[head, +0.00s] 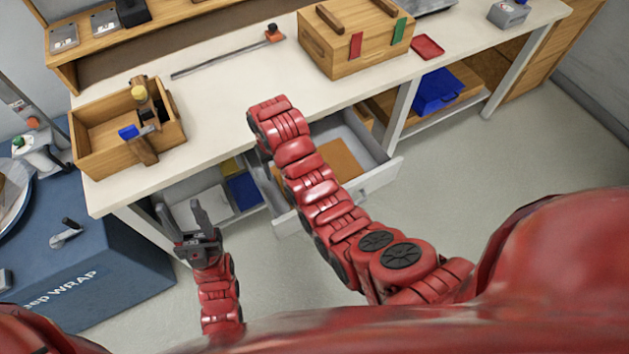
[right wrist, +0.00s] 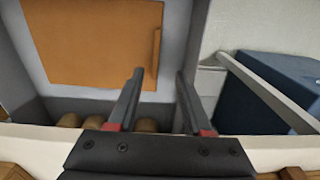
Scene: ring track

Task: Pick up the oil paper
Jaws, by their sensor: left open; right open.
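The oil paper, a flat orange-brown sheet (head: 340,157), lies in the open grey drawer (head: 384,178) under the workbench. My right arm crosses in front and hides part of it. The sheet also shows in the right wrist view (right wrist: 85,40), with a raised edge or strip at its right side. My right gripper (right wrist: 158,72) is open and empty, with its fingertips pointing toward the drawer, near the sheet's lower right in the picture. In the head view its fingers are hidden behind the arm. My left gripper (head: 180,205) is open and empty, left of the drawer.
Several brown rounded items (right wrist: 148,125) sit in the drawer beside the sheet. The white benchtop (head: 225,95) overhangs the drawer. On it stand a wooden tool box (head: 95,155) and a wooden crate (head: 350,60). A blue bin (head: 437,90) sits on the lower shelf. The floor at right is clear.

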